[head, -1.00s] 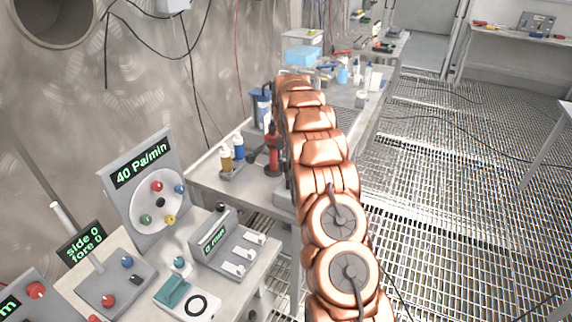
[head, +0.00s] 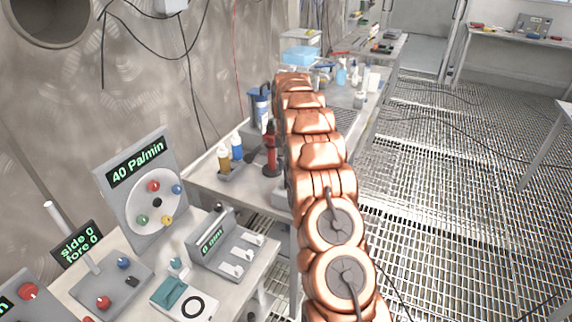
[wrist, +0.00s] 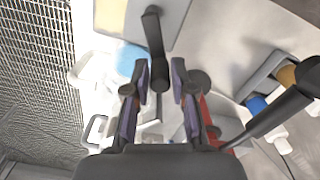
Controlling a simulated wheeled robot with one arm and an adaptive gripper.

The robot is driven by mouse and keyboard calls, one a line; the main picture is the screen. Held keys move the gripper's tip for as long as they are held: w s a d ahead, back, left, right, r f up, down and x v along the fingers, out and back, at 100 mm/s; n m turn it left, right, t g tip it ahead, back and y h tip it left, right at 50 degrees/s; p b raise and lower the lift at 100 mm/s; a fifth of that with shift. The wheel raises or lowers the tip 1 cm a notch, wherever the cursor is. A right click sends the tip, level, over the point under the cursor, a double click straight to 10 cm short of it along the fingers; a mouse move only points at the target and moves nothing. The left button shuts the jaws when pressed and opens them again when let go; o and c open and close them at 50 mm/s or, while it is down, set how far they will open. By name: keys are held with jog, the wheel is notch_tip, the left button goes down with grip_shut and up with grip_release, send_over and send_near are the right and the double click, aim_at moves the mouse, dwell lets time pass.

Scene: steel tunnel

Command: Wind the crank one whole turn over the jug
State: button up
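A black crank arm (wrist: 154,35) hangs from a grey plate in the wrist view, its dark grip end (wrist: 159,80) between my gripper's fingers. My gripper (wrist: 160,82) has its two purple-padded fingers apart on either side of that grip, with a narrow gap seeming to show at each pad. In the head view my copper-coloured arm hides my gripper and the crank. The jug cannot be made out for sure; pale, blurred white shapes lie below and left of the fingers in the wrist view.
In the head view a red-and-black tool (head: 271,150) and small bottles (head: 237,146) stand left of my arm. A console with a dial panel (head: 137,180) is in front at left.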

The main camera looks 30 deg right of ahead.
jog(key=shift+o, duration=1.4)
jog(key=shift+r, duration=0.1)
notch_tip(320, 180, up, 12)
jog(key=shift+f, duration=0.2)
jog(key=shift+r, duration=0.1)
jog(key=shift+c, duration=0.2)
